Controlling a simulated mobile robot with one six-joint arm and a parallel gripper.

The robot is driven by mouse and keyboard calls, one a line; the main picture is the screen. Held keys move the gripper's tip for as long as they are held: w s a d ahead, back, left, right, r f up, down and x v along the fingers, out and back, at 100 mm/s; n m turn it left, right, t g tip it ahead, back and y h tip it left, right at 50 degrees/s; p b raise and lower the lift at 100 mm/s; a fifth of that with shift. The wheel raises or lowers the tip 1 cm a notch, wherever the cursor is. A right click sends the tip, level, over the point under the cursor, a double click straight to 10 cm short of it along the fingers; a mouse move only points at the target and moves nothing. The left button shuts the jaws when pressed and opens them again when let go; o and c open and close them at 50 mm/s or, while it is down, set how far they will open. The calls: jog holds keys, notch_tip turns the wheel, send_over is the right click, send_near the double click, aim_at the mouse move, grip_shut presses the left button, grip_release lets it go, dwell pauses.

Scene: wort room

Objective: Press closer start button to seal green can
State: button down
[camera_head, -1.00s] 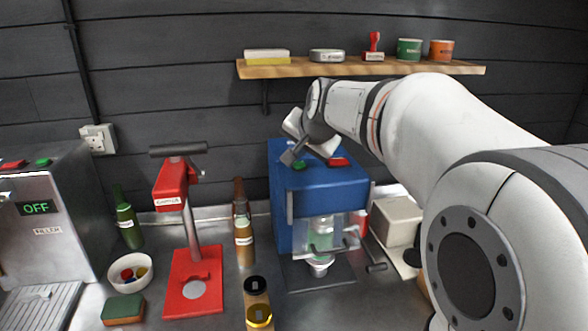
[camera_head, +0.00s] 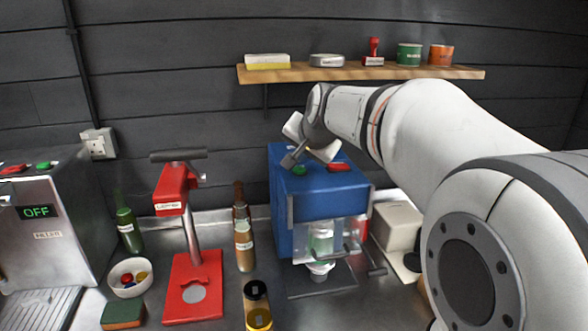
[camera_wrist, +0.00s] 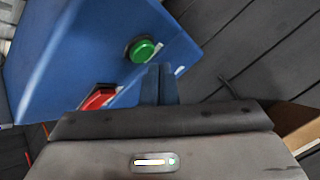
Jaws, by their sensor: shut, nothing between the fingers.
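The closer (camera_head: 310,200) is a blue machine on the steel counter. A green button (camera_head: 299,169) and a red button (camera_head: 338,167) sit on its top; the wrist view also shows the green button (camera_wrist: 142,50) and the red button (camera_wrist: 97,97). A pale green can (camera_head: 321,240) stands inside the closer behind a clear guard, partly hidden. My gripper (camera_head: 289,161) is shut and empty, just above the closer's top by the green button. In the wrist view its fingertips (camera_wrist: 160,72) are close beside the green button; I cannot tell whether they touch it.
A red capper (camera_head: 192,285), brown bottles (camera_head: 244,240) and a bowl of caps (camera_head: 129,277) stand left of the closer. A pale box (camera_head: 396,224) stands to its right. A wooden shelf (camera_head: 350,74) with small items hangs above behind.

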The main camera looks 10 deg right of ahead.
aim_at(301, 171)
jog(key=shift+f, duration=0.1)
dwell(0.7)
jog(key=shift+f+b, duration=0.35)
jog(key=shift+b, duration=0.1)
jog(key=shift+f+b, duration=0.35)
jog(key=shift+f, duration=0.05)
dwell(0.4)
dwell(0.4)
jog(key=shift+r+p, duration=0.55)
jog(key=shift+r, duration=0.25)
jog(key=shift+r+p, duration=1.8)
jog(key=shift+r, duration=0.8)
jog(key=shift+f, duration=0.15)
